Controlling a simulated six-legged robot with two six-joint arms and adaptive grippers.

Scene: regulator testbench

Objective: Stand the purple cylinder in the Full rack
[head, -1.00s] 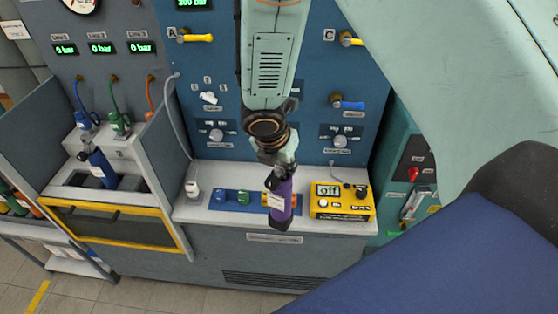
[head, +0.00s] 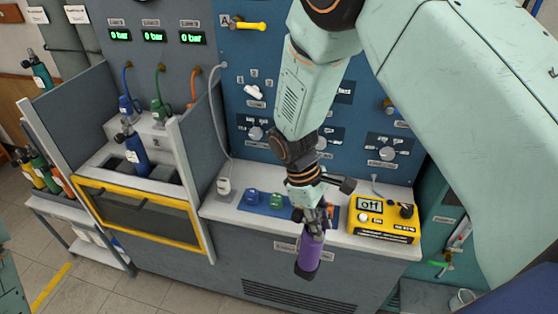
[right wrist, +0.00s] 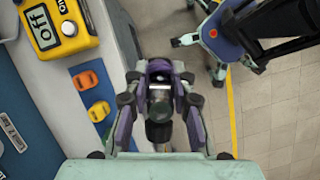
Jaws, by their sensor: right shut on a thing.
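The purple cylinder (head: 309,256) hangs nearly upright, slightly tilted, below my right gripper (head: 313,218) in the head view. The gripper is shut on its top end. The cylinder shows in front of the bench's grey front panel. A cart rack (head: 45,210) with several green, yellow and orange cylinders stands at the far left; no Full label is readable. My left gripper is not in view.
The bench top (head: 235,212) carries blue, green and orange fittings and a yellow meter (head: 383,220) reading "Off". Left of it, a bay with a yellow-framed shield (head: 140,213) holds a blue cylinder (head: 134,150). Open tiled floor (head: 110,290) lies in front of the cart.

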